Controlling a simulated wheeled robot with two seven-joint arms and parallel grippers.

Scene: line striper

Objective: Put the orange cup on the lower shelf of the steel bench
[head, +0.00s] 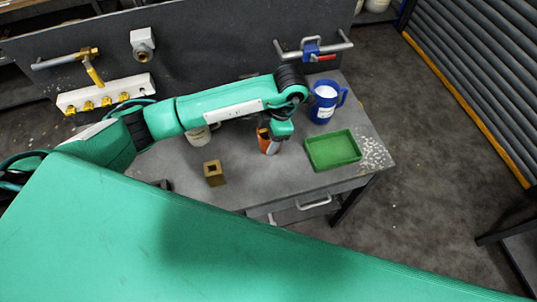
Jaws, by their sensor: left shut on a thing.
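The orange cup (268,146) stands on, or just above, the grey bench top (310,191); I cannot tell which. My left gripper (268,133) reaches over it from above and is shut on it. The gripper and wrist hide part of the cup's upper side. The lower shelf of the bench is hidden beneath the top and its drawer (300,206). My right gripper is not in view.
A green tray (333,151) lies to the right of the cup, with a blue jug (325,101) behind it. A brown block (214,173) and a pale mug (199,137) stand to the left. A dark back panel (215,40) carries fittings. Floor (430,200) is open at right.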

